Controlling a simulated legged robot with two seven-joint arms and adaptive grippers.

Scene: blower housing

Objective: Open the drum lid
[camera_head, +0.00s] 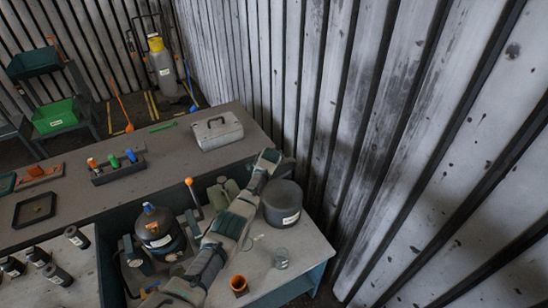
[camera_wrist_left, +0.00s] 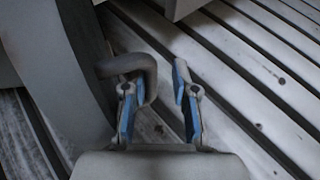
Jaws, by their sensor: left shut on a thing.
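The dark grey drum (camera_head: 283,208) with a white label stands on the right end of the bench. Its top looks covered, and my arm hides part of its left side. In the left wrist view, a grey curved handle (camera_wrist_left: 135,64) lies at the left finger of my left gripper (camera_wrist_left: 158,88), with the drum's curved wall (camera_wrist_left: 55,75) to the left. My right gripper is not in view.
A grey metal box (camera_head: 217,131) is on the bench behind. A ribbed wall (camera_head: 400,130) rises close to the drum's right.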

